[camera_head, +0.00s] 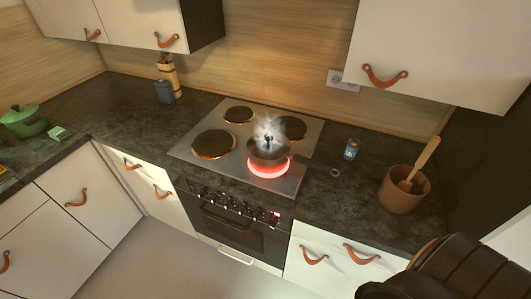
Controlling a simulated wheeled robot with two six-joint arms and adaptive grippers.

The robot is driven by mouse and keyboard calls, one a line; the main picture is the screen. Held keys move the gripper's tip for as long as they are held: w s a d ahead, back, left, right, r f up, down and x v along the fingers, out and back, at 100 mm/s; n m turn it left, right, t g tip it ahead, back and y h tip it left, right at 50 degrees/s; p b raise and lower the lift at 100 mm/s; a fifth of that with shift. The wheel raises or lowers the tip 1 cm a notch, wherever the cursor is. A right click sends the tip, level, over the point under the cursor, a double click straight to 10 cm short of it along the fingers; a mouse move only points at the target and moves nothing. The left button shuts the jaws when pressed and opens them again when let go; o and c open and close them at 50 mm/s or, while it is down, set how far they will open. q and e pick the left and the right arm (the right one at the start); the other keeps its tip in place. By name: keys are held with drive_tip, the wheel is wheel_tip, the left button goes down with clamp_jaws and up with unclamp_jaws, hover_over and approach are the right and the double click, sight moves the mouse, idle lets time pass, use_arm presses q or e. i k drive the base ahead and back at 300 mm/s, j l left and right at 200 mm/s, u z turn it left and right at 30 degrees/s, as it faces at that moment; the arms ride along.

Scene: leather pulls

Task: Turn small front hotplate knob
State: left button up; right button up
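A row of small dark knobs (228,202) runs along the front panel of the built-in oven (235,228), below the counter edge. The knobs are too small to read their positions or tell which serves which plate. A small red light (275,214) shows at the panel's right end. The front right hotplate (267,171) glows bright red. A dark pan (268,150) stands on it, with steam or smoke rising. Neither gripper shows; a dark rounded link of what seems my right arm (455,272) fills the bottom right corner, apart from the knobs.
The steel hob (185,150) has three other plates, not glowing. The pan's handle points right over the counter. A blue can (351,149) and a brown pot (403,189) with a wooden utensil stand to the right. A green pot (24,122) is far left. Floor before the oven is clear.

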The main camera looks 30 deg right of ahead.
sight(272, 221)
drive_tip(key=z, duration=0.9)
drive_tip(key=k+j+u, duration=0.1)
drive_tip(key=j, duration=0.4)
drive_tip(key=k+j+u, duration=0.1)
drive_tip(key=j, duration=0.35)
drive_tip(key=k+j+u, duration=0.1)
drive_tip(key=j, duration=0.4)
drive_tip(key=k, duration=0.05)
